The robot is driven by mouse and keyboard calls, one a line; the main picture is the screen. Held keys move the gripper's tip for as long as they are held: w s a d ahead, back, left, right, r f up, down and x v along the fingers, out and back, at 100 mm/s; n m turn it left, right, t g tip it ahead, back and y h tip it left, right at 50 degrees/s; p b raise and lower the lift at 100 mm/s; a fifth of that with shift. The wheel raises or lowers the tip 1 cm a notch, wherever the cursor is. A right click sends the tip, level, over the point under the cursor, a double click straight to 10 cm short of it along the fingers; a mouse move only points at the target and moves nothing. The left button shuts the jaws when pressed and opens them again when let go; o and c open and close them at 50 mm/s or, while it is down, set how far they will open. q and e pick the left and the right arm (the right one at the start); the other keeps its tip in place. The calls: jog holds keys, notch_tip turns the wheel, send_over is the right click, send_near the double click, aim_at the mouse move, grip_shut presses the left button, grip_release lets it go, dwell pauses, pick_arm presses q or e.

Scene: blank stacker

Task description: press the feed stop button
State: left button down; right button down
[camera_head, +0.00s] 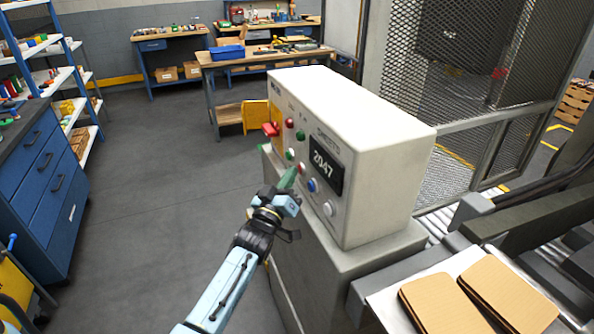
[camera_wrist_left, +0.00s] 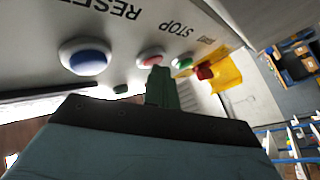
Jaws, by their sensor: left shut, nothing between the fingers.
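The feed stop button looks to be the red button in the lower row of the control box; it shows in the head view (camera_head: 302,168) and, near the word STOP, in the left wrist view (camera_wrist_left: 151,56). My left gripper (camera_head: 289,178) is shut and empty, its green fingers pointing at the panel. In the left wrist view its fingertips (camera_wrist_left: 158,72) overlap the lower edge of the red button. I cannot tell whether they touch it. A green button (camera_wrist_left: 182,63) and a blue button (camera_wrist_left: 86,57) near the word RESET flank it. My right gripper is not in view.
The control box (camera_head: 375,115) has a display reading 2047, a white knob (camera_head: 328,209) and a red mushroom button (camera_head: 270,129) on yellow. Brown sheets (camera_head: 445,303) lie at lower right. A mesh fence (camera_head: 425,100) stands behind. The floor to the left is clear.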

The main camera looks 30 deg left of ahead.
pick_arm(q)
jog(key=shift+s+a+p, duration=0.45)
jog(key=shift+s+a, duration=0.1)
jog(key=shift+s, duration=0.15)
jog(key=s+a+p, duration=0.2)
jog(key=s+a, duration=0.1)
jog(key=shift+s+a, duration=0.1)
jog(key=shift+s, duration=0.3)
dwell(0.7)
